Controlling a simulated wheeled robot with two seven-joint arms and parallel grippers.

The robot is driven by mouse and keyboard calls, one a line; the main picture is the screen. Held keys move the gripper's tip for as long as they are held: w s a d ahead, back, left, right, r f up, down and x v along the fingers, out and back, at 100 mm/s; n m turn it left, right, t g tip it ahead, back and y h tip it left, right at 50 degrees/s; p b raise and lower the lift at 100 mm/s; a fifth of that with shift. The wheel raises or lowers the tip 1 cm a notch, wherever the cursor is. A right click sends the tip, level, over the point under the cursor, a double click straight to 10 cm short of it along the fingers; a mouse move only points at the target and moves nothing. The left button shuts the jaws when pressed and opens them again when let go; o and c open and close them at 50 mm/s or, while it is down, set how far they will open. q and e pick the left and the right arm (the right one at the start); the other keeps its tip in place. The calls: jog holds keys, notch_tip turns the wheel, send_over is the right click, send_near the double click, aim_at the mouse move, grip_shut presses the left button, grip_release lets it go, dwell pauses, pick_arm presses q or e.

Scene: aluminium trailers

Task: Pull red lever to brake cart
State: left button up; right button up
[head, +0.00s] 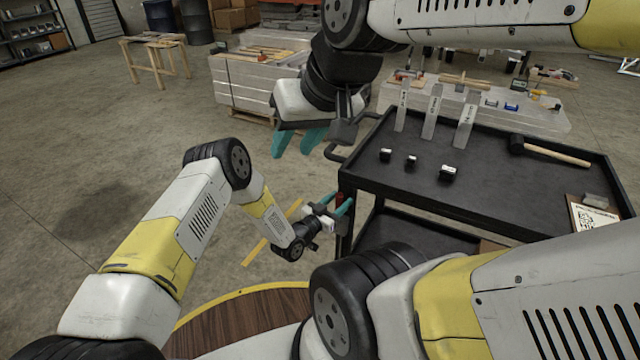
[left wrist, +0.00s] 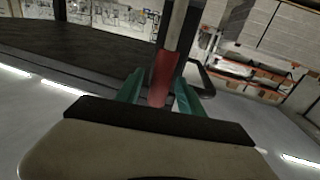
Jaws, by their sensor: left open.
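The black cart (head: 480,185) stands at the right, and its red lever (head: 340,198) is low on the near left corner post. In the left wrist view the red lever (left wrist: 163,78) rises upright between the two teal fingers of my left gripper (left wrist: 158,98). My left gripper (head: 337,208) is open around the lever, with a gap showing at the fingers. Its lower end is hidden behind the gripper body. My right gripper (head: 300,142) hangs left of the cart handle (head: 338,150). Its teal fingers point down, apart and empty.
On the cart top lie a mallet (head: 550,150), several small black-and-white blocks (head: 448,173), labelled strips (head: 432,115) and a clipboard (head: 592,218). Stacked aluminium panels (head: 250,85) stand behind. A wooden trestle (head: 155,50) is at the back left. The floor to the left is clear.

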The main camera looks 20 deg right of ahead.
pick_arm(q)
grip_shut()
dwell(1.4)
